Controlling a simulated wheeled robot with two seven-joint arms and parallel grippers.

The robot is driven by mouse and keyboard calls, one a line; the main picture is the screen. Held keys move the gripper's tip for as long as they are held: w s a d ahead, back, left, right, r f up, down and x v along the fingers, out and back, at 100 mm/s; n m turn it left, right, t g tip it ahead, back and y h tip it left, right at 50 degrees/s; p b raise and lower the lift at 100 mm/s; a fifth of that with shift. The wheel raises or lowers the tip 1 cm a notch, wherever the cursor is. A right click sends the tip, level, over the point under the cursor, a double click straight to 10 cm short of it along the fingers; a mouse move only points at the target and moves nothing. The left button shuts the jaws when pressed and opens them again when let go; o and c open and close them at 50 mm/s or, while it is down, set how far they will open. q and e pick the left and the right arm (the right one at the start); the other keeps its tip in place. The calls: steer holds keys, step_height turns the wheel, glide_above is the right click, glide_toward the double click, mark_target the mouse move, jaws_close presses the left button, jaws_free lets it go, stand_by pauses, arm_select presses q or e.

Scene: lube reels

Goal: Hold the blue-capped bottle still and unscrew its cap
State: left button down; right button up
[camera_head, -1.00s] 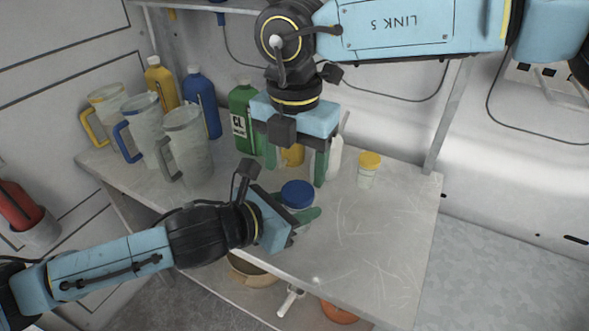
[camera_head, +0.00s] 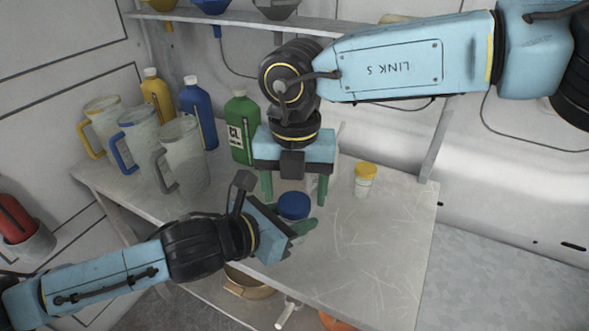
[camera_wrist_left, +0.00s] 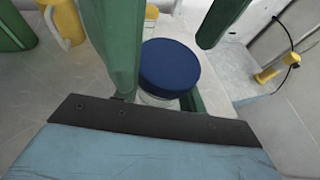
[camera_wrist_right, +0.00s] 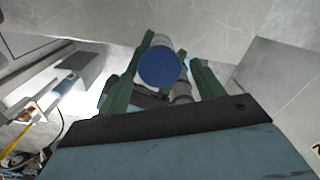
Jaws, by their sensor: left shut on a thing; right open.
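The blue-capped bottle stands upright near the table's front edge. Its blue cap (camera_head: 293,206) is on top, and its pale body is mostly hidden by my left gripper. My left gripper (camera_head: 298,229) comes in from the left and is shut on the bottle below the cap. In the left wrist view the cap (camera_wrist_left: 169,67) shows from the side above the pale body (camera_wrist_left: 158,101). My right gripper (camera_head: 296,192) points down from above, open, with its fingers spread. In the right wrist view the cap (camera_wrist_right: 160,68) lies between the green fingers, with room beside it.
A small yellow-capped jar (camera_head: 364,180) stands to the right. Pitchers (camera_head: 183,158) and yellow, blue (camera_head: 197,108) and green (camera_head: 240,125) bottles stand at the back left. The table (camera_head: 370,240) is clear on the right. Funnels hang from the shelf above.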

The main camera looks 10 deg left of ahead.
steer(key=shift+f, duration=0.4)
steer(key=shift+c, duration=0.5)
steer(key=c, duration=0.7)
steer(key=o, duration=1)
steer(key=shift+r, duration=0.15)
